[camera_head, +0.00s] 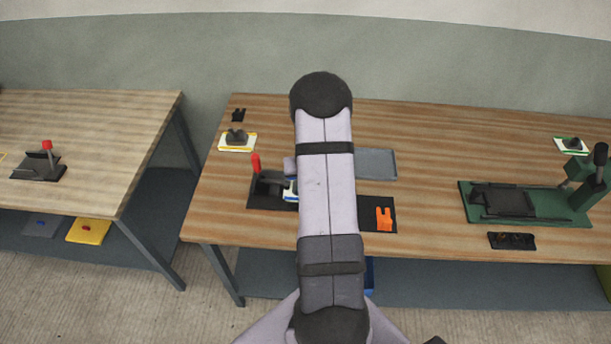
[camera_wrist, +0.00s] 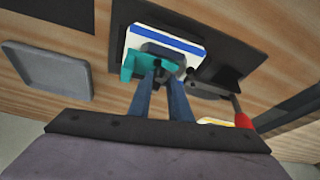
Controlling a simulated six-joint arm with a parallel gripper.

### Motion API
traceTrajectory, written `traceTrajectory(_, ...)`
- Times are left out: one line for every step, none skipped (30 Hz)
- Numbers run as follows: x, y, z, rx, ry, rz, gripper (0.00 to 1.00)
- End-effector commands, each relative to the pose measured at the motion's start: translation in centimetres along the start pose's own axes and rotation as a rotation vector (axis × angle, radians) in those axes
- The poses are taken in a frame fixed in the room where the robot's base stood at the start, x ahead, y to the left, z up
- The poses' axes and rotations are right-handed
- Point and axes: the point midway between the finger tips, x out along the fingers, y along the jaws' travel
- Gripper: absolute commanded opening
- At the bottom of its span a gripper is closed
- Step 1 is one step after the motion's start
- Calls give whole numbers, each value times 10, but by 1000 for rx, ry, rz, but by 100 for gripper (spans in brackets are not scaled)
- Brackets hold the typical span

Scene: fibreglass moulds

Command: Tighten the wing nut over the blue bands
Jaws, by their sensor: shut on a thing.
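The blue band (camera_wrist: 168,39) runs along a white block (camera_wrist: 133,40) in the wrist view. A dark grey piece and a teal piece (camera_wrist: 132,68) sit at the block's near side. My gripper (camera_wrist: 163,78) is shut on a small dark part there, which appears to be the wing nut; the fingertips hide most of it. In the head view the white and blue block (camera_head: 290,191) shows just left of my arm, which hides its right part and my gripper.
A grey tray (camera_head: 377,163) and an orange piece (camera_head: 384,218) lie right of my arm. A green fixture (camera_head: 530,215) stands farther right. Bare table lies between.

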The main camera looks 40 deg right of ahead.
Motion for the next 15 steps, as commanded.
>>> traceTrajectory(0, 0, 0, 0, 0, 0, 0)
traceTrajectory(0, 0, 0, 0, 0, 0, 0)
traceTrajectory(0, 0, 0, 0, 0, 0, 0)
traceTrajectory(0, 0, 0, 0, 0, 0, 0)
traceTrajectory(0, 0, 0, 0, 0, 0, 0)
traceTrajectory(0, 0, 0, -1, 0, 0, 0)
traceTrajectory(0, 0, 0, -1, 0, 0, 22)
traceTrajectory(0, 0, 0, -1, 0, 0, 30)
traceTrajectory(0, 0, 0, -1, 0, 0, 37)
traceTrajectory(0, 0, 0, -1, 0, 0, 37)
traceTrajectory(0, 0, 0, -1, 0, 0, 37)
traceTrajectory(0, 0, 0, -1, 0, 0, 37)
traceTrajectory(0, 0, 0, -1, 0, 0, 37)
traceTrajectory(0, 0, 0, -1, 0, 0, 37)
traceTrajectory(0, 0, 0, -1, 0, 0, 37)
